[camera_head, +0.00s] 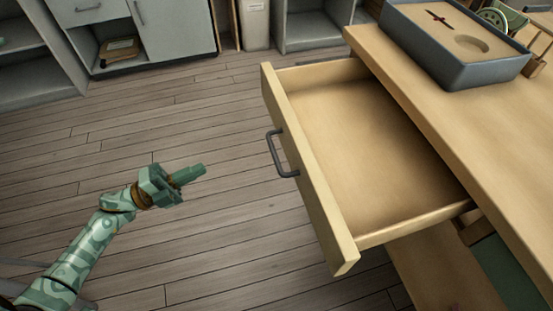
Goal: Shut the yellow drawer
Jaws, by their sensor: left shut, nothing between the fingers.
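The yellow drawer (370,155) is pulled well out of the wooden table (450,95) on the right. It looks empty inside. Its front panel (310,180) faces left and carries a dark grey bar handle (278,155). My left gripper (203,169) is to the left of the handle, apart from it, with a stretch of floor showing between them. Its fingers are shut and empty, and they point right toward the drawer front. My right gripper is not in view.
A blue-grey tray (455,73) with a cut-out insert sits on the table top. Grey cabinets (175,28) and a pale bin (255,24) stand along the back. The plank floor (190,125) left of the drawer is clear.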

